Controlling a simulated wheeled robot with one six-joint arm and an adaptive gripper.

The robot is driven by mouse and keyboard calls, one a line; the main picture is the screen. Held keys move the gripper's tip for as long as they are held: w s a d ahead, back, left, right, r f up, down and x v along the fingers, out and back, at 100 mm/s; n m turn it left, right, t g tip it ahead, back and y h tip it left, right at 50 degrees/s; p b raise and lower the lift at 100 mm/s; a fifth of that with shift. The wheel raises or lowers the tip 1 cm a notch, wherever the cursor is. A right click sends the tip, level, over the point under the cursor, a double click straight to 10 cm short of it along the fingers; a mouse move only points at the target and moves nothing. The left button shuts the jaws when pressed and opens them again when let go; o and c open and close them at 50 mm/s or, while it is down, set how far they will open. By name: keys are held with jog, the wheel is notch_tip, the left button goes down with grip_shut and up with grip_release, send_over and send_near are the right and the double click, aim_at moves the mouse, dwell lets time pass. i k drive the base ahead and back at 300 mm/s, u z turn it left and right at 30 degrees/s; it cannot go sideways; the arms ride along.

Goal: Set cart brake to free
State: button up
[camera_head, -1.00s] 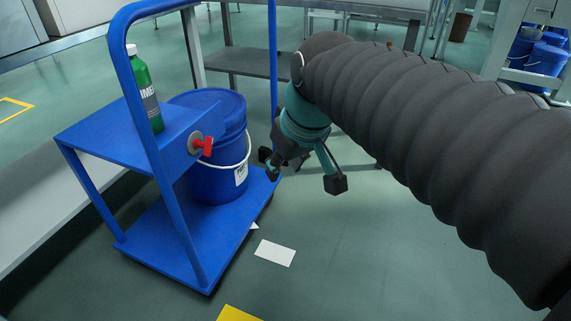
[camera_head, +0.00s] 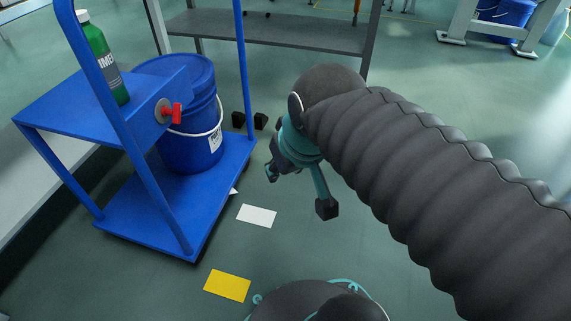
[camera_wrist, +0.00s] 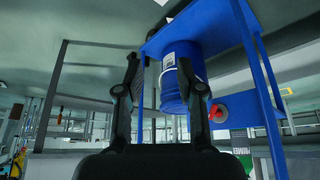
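The blue cart (camera_head: 60,100) stands at the left in the head view. On the panel of its upper shelf sits a red knob handle (camera_head: 177,113) on a grey round plate (camera_head: 162,110); its setting cannot be read. The wrist view, which looks upside down, shows the red handle (camera_wrist: 219,113) right of the fingers. My gripper (camera_head: 270,171) is in free air to the right of the cart, apart from the handle. In the wrist view my gripper (camera_wrist: 160,68) has its two fingers spread with nothing held between them.
A blue bucket (camera_head: 190,145) stands on the cart's lower deck, close to the handle. A green bottle (camera_head: 103,65) stands on the upper shelf. White (camera_head: 257,215) and yellow (camera_head: 227,285) patches lie on the floor. A grey bench shelf (camera_head: 270,32) is behind.

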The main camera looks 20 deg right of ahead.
aim_at(176, 112)
jog(key=u, duration=2.25)
jog(key=k, duration=1.1)
jog(key=z, duration=1.15)
jog(key=i, duration=0.5)
jog(key=u, duration=0.05)
